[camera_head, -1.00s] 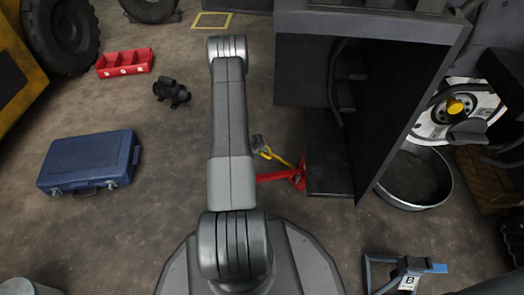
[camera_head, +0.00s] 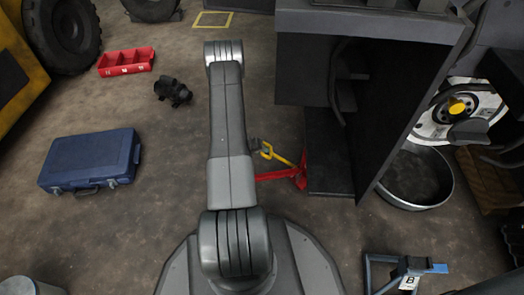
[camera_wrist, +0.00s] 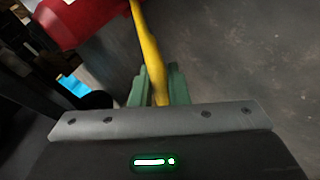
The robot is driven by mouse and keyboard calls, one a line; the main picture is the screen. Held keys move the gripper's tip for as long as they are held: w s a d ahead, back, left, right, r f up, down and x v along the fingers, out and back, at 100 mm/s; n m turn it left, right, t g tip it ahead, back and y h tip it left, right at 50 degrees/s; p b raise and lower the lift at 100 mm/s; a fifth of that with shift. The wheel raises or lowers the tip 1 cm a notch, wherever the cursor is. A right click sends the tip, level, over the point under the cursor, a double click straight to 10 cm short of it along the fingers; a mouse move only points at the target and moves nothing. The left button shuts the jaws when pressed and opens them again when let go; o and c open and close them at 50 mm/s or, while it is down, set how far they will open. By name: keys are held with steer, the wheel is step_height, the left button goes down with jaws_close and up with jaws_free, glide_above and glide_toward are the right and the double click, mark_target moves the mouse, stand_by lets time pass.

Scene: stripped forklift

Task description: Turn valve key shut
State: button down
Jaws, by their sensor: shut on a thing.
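The yellow valve key (camera_head: 283,158) is a thin bar in the head view, with a loop at its left end. It slants from the red part (camera_head: 298,178) up and left toward my arm. In the wrist view the yellow bar (camera_wrist: 147,45) runs down from the red body (camera_wrist: 80,18) between the green fingers of my gripper (camera_wrist: 160,82). My gripper is shut on the bar near its end.
A dark open-sided cabinet frame (camera_head: 375,100) stands just right of the key. A blue case (camera_head: 90,160), a black pump (camera_head: 172,91) and a red bin (camera_head: 125,62) sit on the left floor, with bare floor between.

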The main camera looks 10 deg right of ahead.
steer(key=c, duration=1.4)
jaws_free()
steer(key=p+v, duration=0.4)
steer(key=v, duration=1)
step_height(320, 180, up, 15)
steer(key=p, duration=0.3)
steer(key=shift+f, duration=0.2)
